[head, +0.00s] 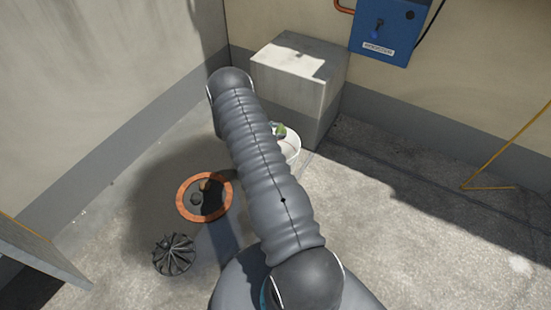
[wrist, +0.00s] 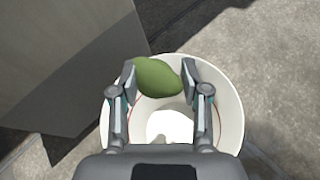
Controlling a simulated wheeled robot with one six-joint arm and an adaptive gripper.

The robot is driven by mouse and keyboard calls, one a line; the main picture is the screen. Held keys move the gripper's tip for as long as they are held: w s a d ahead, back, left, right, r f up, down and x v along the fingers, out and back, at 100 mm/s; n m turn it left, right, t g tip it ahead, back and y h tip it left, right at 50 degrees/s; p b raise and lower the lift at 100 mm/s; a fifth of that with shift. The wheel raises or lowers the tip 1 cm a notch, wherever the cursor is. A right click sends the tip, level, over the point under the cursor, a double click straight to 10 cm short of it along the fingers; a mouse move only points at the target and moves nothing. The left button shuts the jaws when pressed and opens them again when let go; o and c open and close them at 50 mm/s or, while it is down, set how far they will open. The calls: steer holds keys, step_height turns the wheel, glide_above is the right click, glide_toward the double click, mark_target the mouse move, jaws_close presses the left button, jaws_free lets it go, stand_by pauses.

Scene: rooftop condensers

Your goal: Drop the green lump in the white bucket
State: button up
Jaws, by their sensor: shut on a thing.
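The green lump (wrist: 156,77) is between the two fingers of my gripper (wrist: 159,80) in the wrist view. My gripper is shut on it. The white bucket (wrist: 232,100) lies behind the lump and fingers in that view, with its open mouth toward the camera. The lump appears over the bucket's far part. In the head view the bucket (head: 292,147) is mostly hidden behind my arm, and a bit of the green lump (head: 280,131) shows at its far rim. My gripper is largely hidden there.
A grey block (head: 298,80) stands behind the bucket against the wall. A blue box (head: 388,30) hangs on the wall. An orange-rimmed round tray (head: 183,208) with dark lumps and a black finned wheel (head: 174,254) lie on the floor at left.

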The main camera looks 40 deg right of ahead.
steer(key=shift+f+b, duration=0.85)
steer(key=shift+f, duration=2)
steer(key=o, duration=1.1)
steer(key=shift+a, duration=0.1)
steer(key=v, duration=1.2)
